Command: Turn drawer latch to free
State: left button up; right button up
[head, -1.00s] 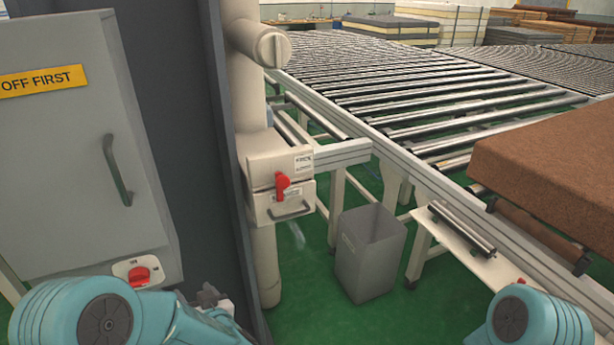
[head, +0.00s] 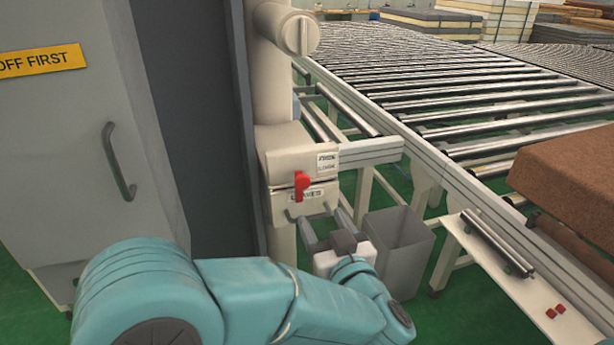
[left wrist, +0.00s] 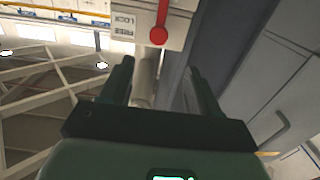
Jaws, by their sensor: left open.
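The red drawer latch (head: 301,186) sits on the front of a cream box on the pipe, its lever hanging roughly downward. The drawer front (head: 322,196) with its grey handle (head: 294,216) is around and below it. My left gripper (head: 324,218) is open and empty, in front of and below the latch, apart from it. In the left wrist view the red latch (left wrist: 159,27) shows beyond the spread fingers (left wrist: 160,68), beside an upside-down label (left wrist: 124,25) reading FREE and LOCK. My right gripper is out of view.
A grey bin (head: 400,265) stands on the green floor just right of my left gripper. A grey cabinet (head: 70,150) with a handle stands at left. The roller conveyor (head: 450,100) and a brown mattress (head: 575,180) are at right.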

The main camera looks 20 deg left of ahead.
aim_at(302, 183)
pick_arm(q)
jog(key=p+x, duration=0.2)
jog(key=x, duration=1.4)
jog(key=shift+w+d, duration=0.1)
jog(key=shift+d, duration=0.05)
grip_shut()
jog(key=shift+p, duration=0.3)
